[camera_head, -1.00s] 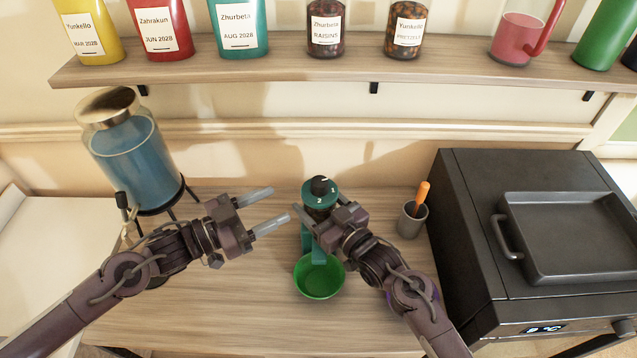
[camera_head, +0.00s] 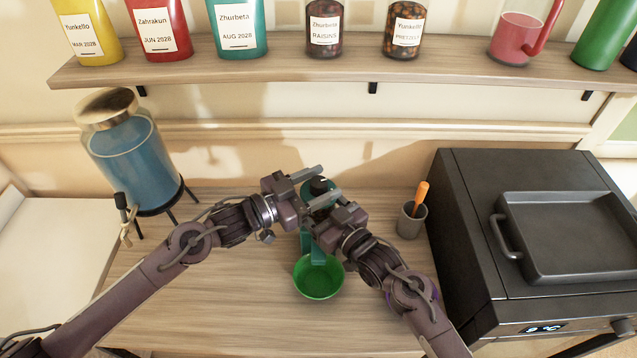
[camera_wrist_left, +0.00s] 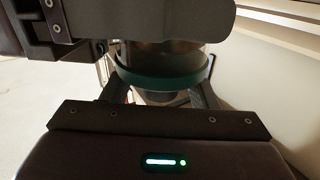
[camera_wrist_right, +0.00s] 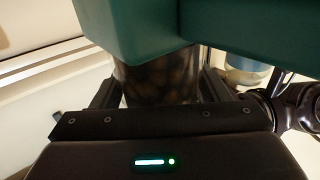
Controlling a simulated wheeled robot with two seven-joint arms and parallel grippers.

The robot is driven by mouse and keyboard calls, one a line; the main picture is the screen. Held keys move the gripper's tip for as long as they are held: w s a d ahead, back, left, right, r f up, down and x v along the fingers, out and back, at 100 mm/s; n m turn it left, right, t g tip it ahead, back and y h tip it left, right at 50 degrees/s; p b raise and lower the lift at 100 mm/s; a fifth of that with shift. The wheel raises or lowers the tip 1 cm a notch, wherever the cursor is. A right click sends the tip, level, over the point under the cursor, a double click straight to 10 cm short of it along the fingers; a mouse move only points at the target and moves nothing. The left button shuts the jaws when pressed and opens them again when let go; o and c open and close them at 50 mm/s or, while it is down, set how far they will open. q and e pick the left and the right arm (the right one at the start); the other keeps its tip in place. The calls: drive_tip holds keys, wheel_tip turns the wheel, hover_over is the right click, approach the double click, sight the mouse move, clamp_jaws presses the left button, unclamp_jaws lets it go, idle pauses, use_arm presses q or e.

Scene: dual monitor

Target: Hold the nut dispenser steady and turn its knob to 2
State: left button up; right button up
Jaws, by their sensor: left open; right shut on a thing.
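The nut dispenser (camera_head: 318,252) stands upright on the table, a green bowl (camera_head: 318,279) at its foot. Its dark knob (camera_head: 319,185) sits on the teal top, partly covered by my left gripper; the dial numbers are hidden. My left gripper (camera_head: 327,182) is open, with one finger on each side of the knob. The left wrist view shows the teal ring of the top (camera_wrist_left: 165,80) between its fingers. My right gripper (camera_head: 322,218) is shut on the dispenser's body. The right wrist view shows the clear nut-filled section (camera_wrist_right: 157,84) between its fingers.
A cup with an orange-handled tool (camera_head: 411,218) stands right of the dispenser, before a black oven (camera_head: 470,240). A blue drink dispenser (camera_head: 140,160) stands at the left. A shelf (camera_head: 250,72) with jars and bottles runs above. The front-left table area is clear.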

use_arm(q)
drive_tip(key=c, duration=1)
drive_tip(key=shift+o, duration=0.2)
drive_tip(key=m+g+h, duration=0.1)
drive_tip(key=m+g, duration=0.1)
drive_tip(key=g, duration=0.1)
drive_tip(key=m+g+h, duration=0.1)
drive_tip(key=m+g, duration=0.1)
drive_tip(key=g, duration=0.1)
drive_tip(key=shift+w+m+g, duration=0.15)
drive_tip(key=shift+m+g, duration=0.15)
drive_tip(key=m+g, duration=0.2)
drive_tip(key=g, duration=0.1)
drive_tip(key=m+g, duration=0.2)
drive_tip(key=g, duration=0.2)
drive_tip(key=shift+s+d+m, duration=0.2)
drive_tip(key=shift+m, duration=0.1)
drive_tip(key=shift+w+a+m+g+y, duration=0.1)
drive_tip(key=shift+m+g+y, duration=0.65)
drive_tip(key=shift+m+g, duration=0.6)
drive_tip(key=shift+w+m+g+y, duration=0.1)
drive_tip(key=shift+m+g+y, duration=0.7)
drive_tip(key=shift+g, duration=1.05)
drive_tip(key=shift+m+g+y, duration=0.25)
drive_tip(key=shift+m+g, duration=0.1)
drive_tip(key=shift+g, duration=0.05)
drive_tip(key=o, duration=1)
drive_tip(key=shift+s+a, duration=0.1)
drive_tip(key=shift+a, duration=0.05)
drive_tip(key=shift+c, duration=0.2)
